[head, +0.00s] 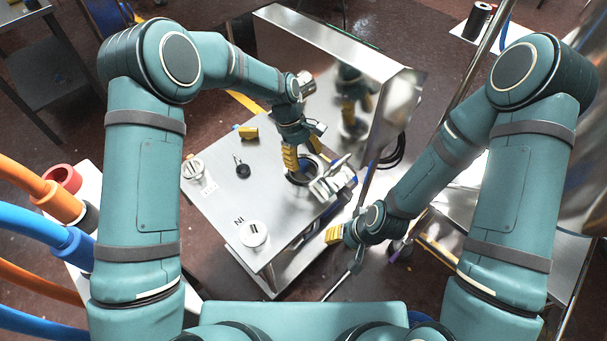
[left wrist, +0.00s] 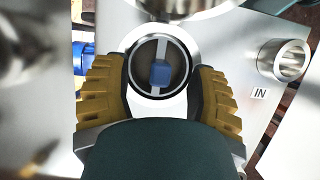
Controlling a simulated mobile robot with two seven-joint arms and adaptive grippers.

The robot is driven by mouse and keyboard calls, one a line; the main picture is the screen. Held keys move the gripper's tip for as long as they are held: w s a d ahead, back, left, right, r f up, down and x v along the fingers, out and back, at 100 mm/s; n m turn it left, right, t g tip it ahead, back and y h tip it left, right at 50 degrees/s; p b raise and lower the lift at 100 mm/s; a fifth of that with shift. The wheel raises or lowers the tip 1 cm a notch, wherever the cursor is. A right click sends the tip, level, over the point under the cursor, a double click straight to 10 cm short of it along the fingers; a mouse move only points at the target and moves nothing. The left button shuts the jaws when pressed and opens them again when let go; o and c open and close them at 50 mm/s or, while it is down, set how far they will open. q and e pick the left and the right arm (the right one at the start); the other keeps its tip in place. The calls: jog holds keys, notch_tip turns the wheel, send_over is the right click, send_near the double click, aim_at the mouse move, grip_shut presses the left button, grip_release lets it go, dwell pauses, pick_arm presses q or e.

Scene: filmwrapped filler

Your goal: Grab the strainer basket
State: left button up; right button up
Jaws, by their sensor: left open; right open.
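The strainer basket (left wrist: 143,81) shows in the left wrist view as a round dark part with a pale crossbar and a blue block handle (left wrist: 161,74), seated in a round metal-rimmed opening. In the head view this opening (head: 301,178) is at the right side of the metal table, partly hidden by my left gripper. My left gripper (head: 303,154) is open, its yellow fingers just above the opening. In the left wrist view its fingers (left wrist: 157,75) appear on either side of the basket; contact cannot be told. My right gripper (head: 335,235) is open, off the table's right edge.
The metal table (head: 220,200) holds a white-topped cylinder (head: 253,234) by an "IN" label, another round fitting (head: 193,169), a black knob (head: 243,170) and a yellow piece (head: 248,132). A tall shiny panel (head: 335,55) stands behind. Shiny metal fittings (head: 330,183) crowd the opening's right side.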

aim_at(303, 162)
pick_arm(q)
jog(key=f, duration=0.3)
jog(key=shift+s+b, duration=0.2)
jog(key=shift+b, duration=0.15)
jog(key=shift+s+d+f, duration=0.15)
jog(key=shift+d+f, duration=0.1)
jog(key=shift+f, duration=0.15)
jog(key=shift+o, duration=0.2)
grip_shut()
